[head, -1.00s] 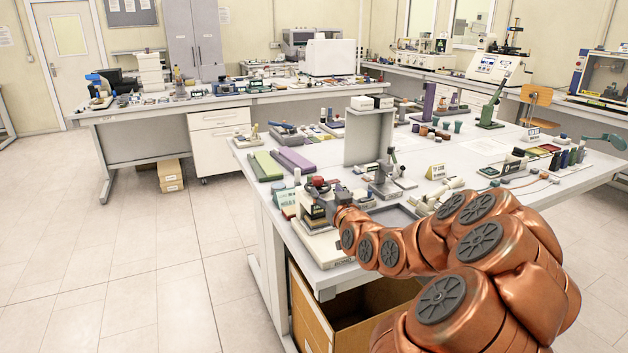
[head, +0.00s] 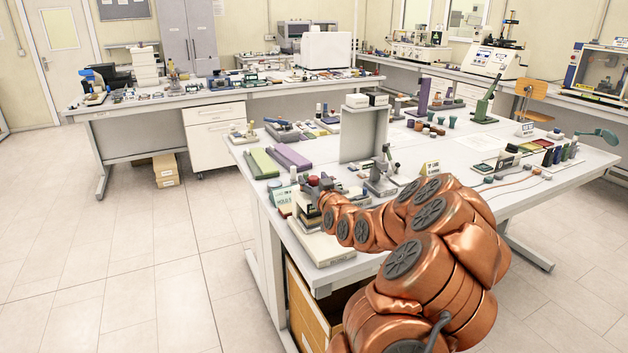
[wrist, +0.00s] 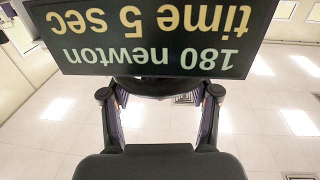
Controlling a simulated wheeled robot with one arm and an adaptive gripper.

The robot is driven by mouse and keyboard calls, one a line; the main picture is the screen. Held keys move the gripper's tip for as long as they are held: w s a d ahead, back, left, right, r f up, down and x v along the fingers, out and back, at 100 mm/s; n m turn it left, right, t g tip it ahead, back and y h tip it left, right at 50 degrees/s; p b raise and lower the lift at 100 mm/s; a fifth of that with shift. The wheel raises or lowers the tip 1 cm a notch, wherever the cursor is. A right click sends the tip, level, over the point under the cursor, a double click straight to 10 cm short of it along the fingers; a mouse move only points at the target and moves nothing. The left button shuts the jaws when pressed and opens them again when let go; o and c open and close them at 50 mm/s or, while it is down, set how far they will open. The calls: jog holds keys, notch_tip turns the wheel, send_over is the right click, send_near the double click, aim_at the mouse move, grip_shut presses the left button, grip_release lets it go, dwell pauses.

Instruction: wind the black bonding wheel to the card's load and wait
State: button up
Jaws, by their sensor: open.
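The bonding press stands at the near left corner of the bench; its pale base (head: 325,246) shows in the head view. A red knob (head: 315,180) tops it. My gripper (head: 319,187) is at the press top, close to the knob. In the wrist view my gripper (wrist: 160,105) is open, one finger on each side. A dark curved edge (wrist: 165,86) lies between the fingers, perhaps the black wheel; I cannot tell if they touch it. A dark panel (wrist: 150,40) above reads "180 newton time 5 sec", upside down.
A grey upright stand (head: 363,135) and a small lever press (head: 382,178) stand behind my arm. Green and purple long blocks (head: 292,157) lie at the bench's left. An open wooden drawer or box (head: 308,312) is below the bench edge. Floor at left is clear.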

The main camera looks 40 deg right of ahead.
grip_shut()
dwell(0.5)
jog(key=shift+a+m+g+h+b, duration=0.15)
jog(key=shift+m+g+h+b, duration=0.2)
jog(key=shift+h+b, duration=0.45)
jog(key=shift+m+g+h+b, duration=0.4)
jog(key=shift+m+g+h, duration=0.15)
jog(key=shift+m+h, duration=0.2)
grip_release()
